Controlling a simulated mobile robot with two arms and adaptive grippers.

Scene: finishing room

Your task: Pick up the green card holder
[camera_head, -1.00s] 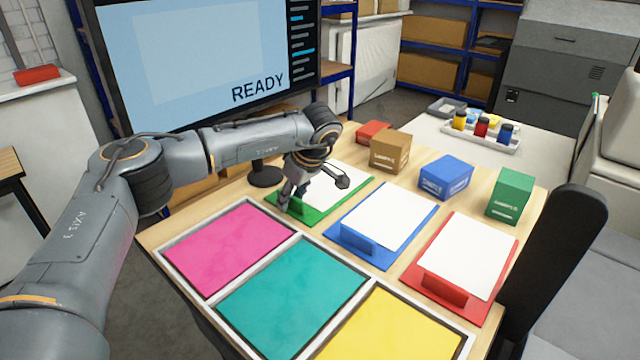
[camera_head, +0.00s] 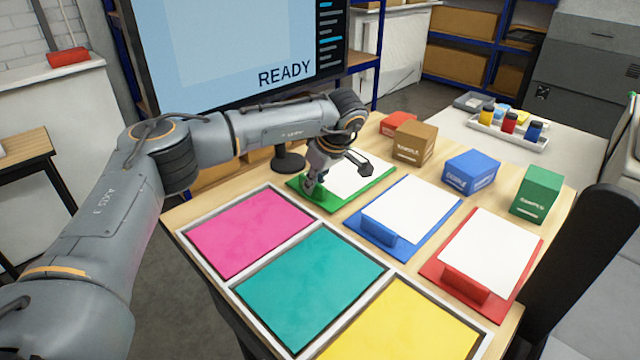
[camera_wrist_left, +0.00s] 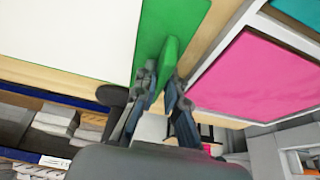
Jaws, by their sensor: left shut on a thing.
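The green card holder (camera_head: 375,197) lies on the wooden table, a flat green board with a white card on it and a raised green grip at its near-left end. My left gripper (camera_head: 310,188) is at that grip and hides part of it. In the left wrist view the green card holder (camera_wrist_left: 170,22) runs up from the fingers, and my left gripper (camera_wrist_left: 163,84) is shut on its raised grip (camera_wrist_left: 168,58). The holder still appears flat on the table. My right gripper is not in view.
A blue card holder (camera_head: 370,234) and a red one (camera_head: 441,274) lie to the right. A tray with pink, teal (camera_head: 310,280) and yellow panels fills the near side. Small boxes, including a brown one (camera_head: 414,142), stand behind. A monitor (camera_head: 235,45) stands at the back left.

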